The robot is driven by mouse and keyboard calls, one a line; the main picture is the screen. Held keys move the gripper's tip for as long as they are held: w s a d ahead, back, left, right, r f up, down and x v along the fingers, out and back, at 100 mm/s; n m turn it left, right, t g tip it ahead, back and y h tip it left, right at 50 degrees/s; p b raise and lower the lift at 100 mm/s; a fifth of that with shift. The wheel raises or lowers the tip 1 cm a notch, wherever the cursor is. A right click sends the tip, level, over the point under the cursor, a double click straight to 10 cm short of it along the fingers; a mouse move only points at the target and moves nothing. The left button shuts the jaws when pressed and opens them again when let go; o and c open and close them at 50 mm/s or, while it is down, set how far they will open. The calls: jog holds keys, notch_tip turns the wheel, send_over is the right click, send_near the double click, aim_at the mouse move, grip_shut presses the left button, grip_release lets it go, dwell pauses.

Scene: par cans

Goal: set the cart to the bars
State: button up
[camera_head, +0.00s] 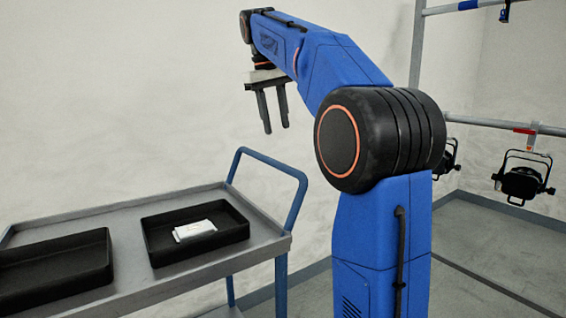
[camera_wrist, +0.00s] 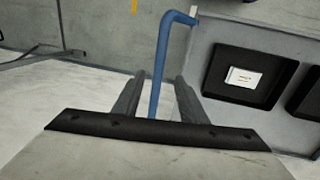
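The grey cart (camera_head: 150,292) with a blue handle (camera_head: 298,205) stands at the left in the head view. My gripper (camera_head: 275,129) hangs in the air above the cart's handle end, pointing down, its two fingers apart with nothing between them. In the wrist view my gripper (camera_wrist: 157,82) is open, and the blue handle (camera_wrist: 162,60) shows beyond and between the fingers; I see no contact. The bars (camera_head: 482,123) are grey pipes at the right, with black par cans (camera_head: 521,182) hanging from the lower one. A second can is partly hidden behind my arm.
Two black trays lie on the cart: the right tray (camera_head: 243,231) holds a small white packet (camera_head: 195,230), and the left tray (camera_head: 108,262) looks empty. A red clamp or marking (camera_head: 524,131) and a blue one (camera_head: 468,5) sit on the bars. Floor lies open right of my arm.

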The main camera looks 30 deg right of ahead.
aim_at(284, 165)
jog(key=f, duration=0.4)
jog(key=d+f, duration=0.1)
jog(key=f, duration=0.3)
jog(key=d+f, duration=0.1)
jog(key=f, duration=0.3)
jog(key=shift+d+f, duration=0.25)
grip_shut()
